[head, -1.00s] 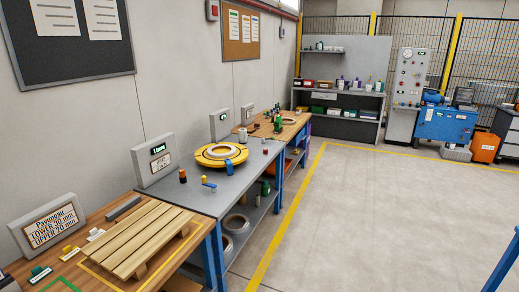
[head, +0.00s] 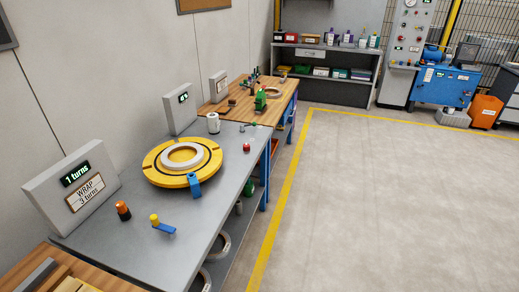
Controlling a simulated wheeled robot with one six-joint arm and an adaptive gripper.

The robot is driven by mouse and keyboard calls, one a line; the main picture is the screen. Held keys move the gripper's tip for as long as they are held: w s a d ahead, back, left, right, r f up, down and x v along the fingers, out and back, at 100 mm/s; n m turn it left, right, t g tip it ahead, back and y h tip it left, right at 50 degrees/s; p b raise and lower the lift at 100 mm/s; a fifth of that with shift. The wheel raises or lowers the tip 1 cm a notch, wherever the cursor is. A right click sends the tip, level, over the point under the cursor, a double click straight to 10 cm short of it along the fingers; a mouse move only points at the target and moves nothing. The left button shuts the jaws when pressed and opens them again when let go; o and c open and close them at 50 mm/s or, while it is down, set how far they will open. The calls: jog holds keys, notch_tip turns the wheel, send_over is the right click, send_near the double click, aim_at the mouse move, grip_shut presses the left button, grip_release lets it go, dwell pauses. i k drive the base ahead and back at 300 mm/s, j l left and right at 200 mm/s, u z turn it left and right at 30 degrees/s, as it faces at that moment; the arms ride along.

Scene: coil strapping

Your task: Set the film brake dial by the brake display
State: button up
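A grey panel (head: 180,116) stands behind the turntable on the grey bench, with a small green-lit display (head: 183,97) whose reading is too small to make out. No label shows which display is the brake display. A small black-and-orange knob-like part (head: 123,211) stands at the near left of the bench, and a small red knob-like part (head: 246,147) at its right edge. I cannot tell which part, if either, is the film brake dial. My gripper is not in view.
A yellow turntable (head: 154,174) carries a pale ring (head: 183,156), with a blue block (head: 194,185) at its front. A near panel (head: 42,198) reads "1 turns" above a "WRAP 3 turns" card. A yellow-and-blue crank (head: 158,225) is at front. Floor on the right is clear.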

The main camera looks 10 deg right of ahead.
aim_at(245, 147)
jog(key=i+u, duration=0.1)
jog(key=i, duration=0.35)
jog(key=i+l+u, duration=0.1)
jog(key=i, duration=0.3)
jog(key=i+l+u, duration=0.2)
jog(key=l, duration=0.35)
jog(key=i+l+u, duration=0.2)
jog(key=l, duration=0.4)
jog(key=i+l+u, duration=0.2)
jog(key=l, duration=0.4)
jog(key=l+u, duration=0.2)
jog(key=l, duration=0.4)
jog(key=l+u, duration=0.15)
jog(key=l, duration=0.5)
jog(key=k+j+u, duration=0.2)
jog(key=j+u, duration=0.15)
